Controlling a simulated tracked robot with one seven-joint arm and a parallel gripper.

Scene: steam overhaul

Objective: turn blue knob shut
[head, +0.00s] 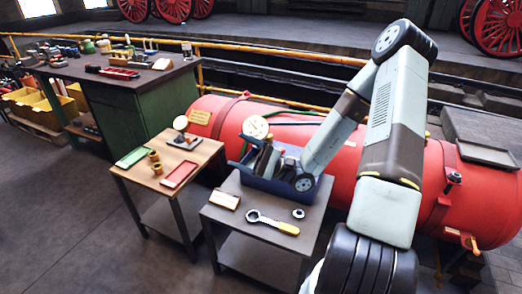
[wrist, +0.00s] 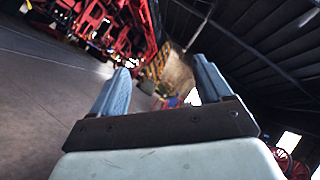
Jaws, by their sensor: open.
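I cannot pick out a blue knob for certain in either view. A small blue patch (wrist: 172,102) shows far off between my fingers in the wrist view, too small to name. In the head view my arm bends down over the right-hand small table, and my gripper (head: 262,160) is over the blue open box there, partly hidden by my wrist. In the wrist view my gripper (wrist: 160,88) shows two blue-grey fingers spread wide apart with nothing between them. The red boiler (head: 335,150) lies behind the tables.
The right-hand table (head: 232,223) holds the blue box (head: 316,198), a yellow-handled wrench (head: 272,222) and a nut (head: 298,213). The left-hand table (head: 141,174) holds a green tray (head: 132,157), a red tray (head: 180,174) and brass fittings (head: 154,161). Floor is free at left.

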